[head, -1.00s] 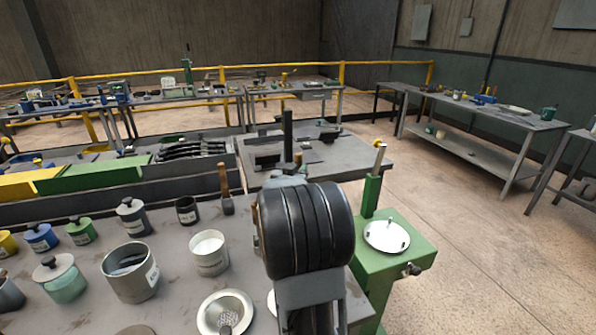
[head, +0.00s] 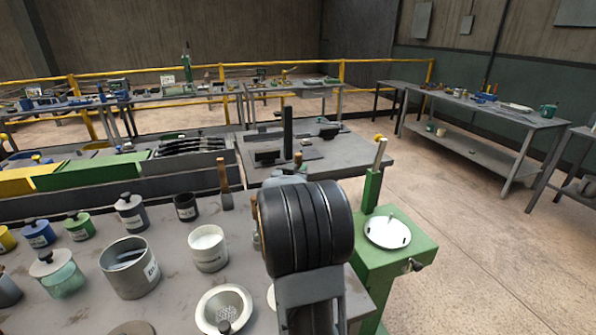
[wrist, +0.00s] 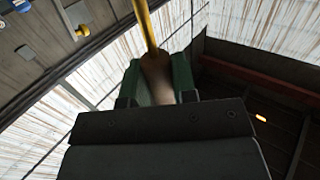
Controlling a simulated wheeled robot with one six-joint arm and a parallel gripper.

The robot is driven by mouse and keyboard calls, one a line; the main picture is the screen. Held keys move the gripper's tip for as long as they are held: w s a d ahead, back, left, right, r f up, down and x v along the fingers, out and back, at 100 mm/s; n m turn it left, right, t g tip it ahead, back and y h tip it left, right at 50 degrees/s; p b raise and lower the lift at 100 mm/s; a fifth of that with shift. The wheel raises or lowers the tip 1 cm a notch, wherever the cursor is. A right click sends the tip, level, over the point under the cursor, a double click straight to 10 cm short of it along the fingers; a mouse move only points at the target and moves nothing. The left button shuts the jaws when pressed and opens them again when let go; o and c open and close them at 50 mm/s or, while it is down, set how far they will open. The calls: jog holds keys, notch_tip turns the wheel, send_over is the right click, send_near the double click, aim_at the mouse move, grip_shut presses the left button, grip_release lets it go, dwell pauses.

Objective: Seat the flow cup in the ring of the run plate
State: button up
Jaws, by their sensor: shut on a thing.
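In the wrist view my gripper (wrist: 160,88) has green fingers, shut on a pale brown piece (wrist: 156,75) with a thin yellow rod above it. I cannot tell whether this piece belongs to the flow cup. In the head view my dark arm hides the gripper and what it holds. A green stand (head: 422,250) right of my arm carries a pale round plate (head: 387,233) with small dark marks and an upright post behind it. I cannot tell whether this is the run plate, and I make out no clear ring.
The grey bench at left holds a perforated dish (head: 238,295), an open grey can (head: 130,275), a white-filled cup (head: 208,252) and several lidded pots. A dark-topped table (head: 350,160) stands behind my arm. Open floor (head: 500,230) lies to the right.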

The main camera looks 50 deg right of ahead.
jog(key=shift+f, duration=0.2)
jog(key=o, duration=0.9)
jog(key=shift+o, duration=0.2)
jog(key=shift+r, duration=0.1)
